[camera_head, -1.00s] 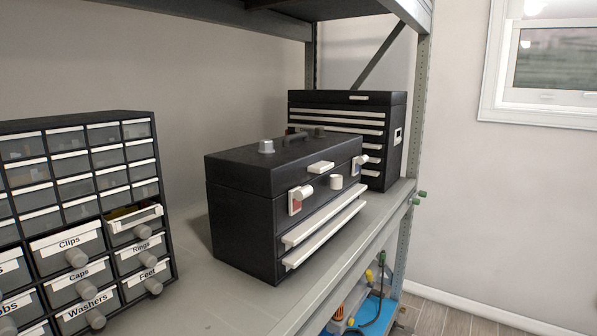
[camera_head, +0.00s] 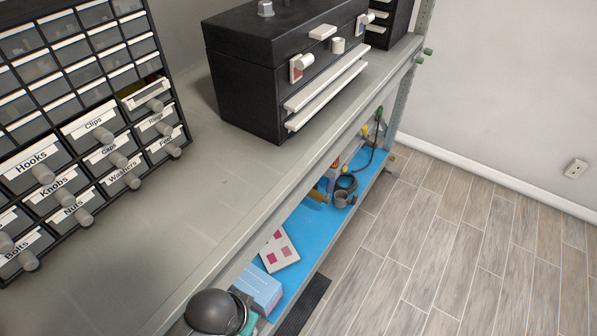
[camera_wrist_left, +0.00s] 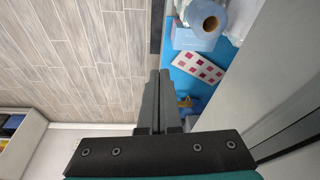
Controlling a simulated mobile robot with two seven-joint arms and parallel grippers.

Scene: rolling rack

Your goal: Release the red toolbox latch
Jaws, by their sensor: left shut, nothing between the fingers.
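A similar latch with a blue patch (camera_head: 361,25) is on the right of that face. My left gripper (camera_wrist_left: 158,80) shows in the left wrist view, its dark fingers together and empty. It is over the floor and lower shelf, and the toolbox is not clearly seen there. No gripper is identifiable in the head view.
A small-parts drawer cabinet (camera_head: 75,110) stands left of the toolbox. The grey shelf (camera_head: 190,220) is bare between them and in front. A blue lower shelf (camera_head: 310,225) holds a blue box (camera_head: 258,288), a patterned card (camera_head: 279,250) and other items. Wooden floor (camera_head: 440,230) lies open at right.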

